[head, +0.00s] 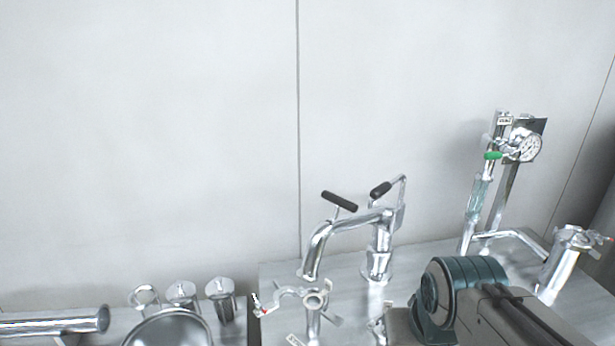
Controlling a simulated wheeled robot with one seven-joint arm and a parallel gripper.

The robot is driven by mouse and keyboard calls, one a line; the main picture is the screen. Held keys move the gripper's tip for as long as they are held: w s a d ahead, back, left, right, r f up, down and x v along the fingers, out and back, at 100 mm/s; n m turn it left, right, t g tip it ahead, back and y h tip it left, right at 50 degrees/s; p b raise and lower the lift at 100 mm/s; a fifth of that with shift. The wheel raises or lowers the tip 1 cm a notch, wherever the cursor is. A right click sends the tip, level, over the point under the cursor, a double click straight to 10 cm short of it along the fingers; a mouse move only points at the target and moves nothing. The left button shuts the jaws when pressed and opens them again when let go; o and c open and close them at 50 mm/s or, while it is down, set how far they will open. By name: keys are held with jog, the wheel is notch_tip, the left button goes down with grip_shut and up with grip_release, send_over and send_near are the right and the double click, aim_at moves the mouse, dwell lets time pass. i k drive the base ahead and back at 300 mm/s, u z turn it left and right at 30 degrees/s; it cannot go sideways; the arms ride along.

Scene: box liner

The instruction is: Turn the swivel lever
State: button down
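A shiny metal spout-like fixture (345,222) stands on the grey bench. It carries two levers with black grips: one grip (340,201) lies above the bent arm, the other grip (381,189) sits up at the right on a bent rod. In front of it, a low metal fitting (313,301) with a round top has a curved arm ending in a red tip at the left. I cannot tell which of these is the swivel lever. My arm fills the bottom right, with a teal joint. My gripper is not visible.
At the right stands a metal column with a round gauge (529,147) and a small green handle (492,156). A metal cylinder (560,262) stands at far right. At lower left are a round pan (168,330), metal cups (221,298) and a horizontal tube (55,324). A pale wall closes the back.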

aim_at(379, 249)
jog(key=z, duration=0.05)
jog(key=k, duration=1)
jog(key=u, duration=0.55)
jog(key=i, duration=1.15)
jog(key=z, duration=0.1)
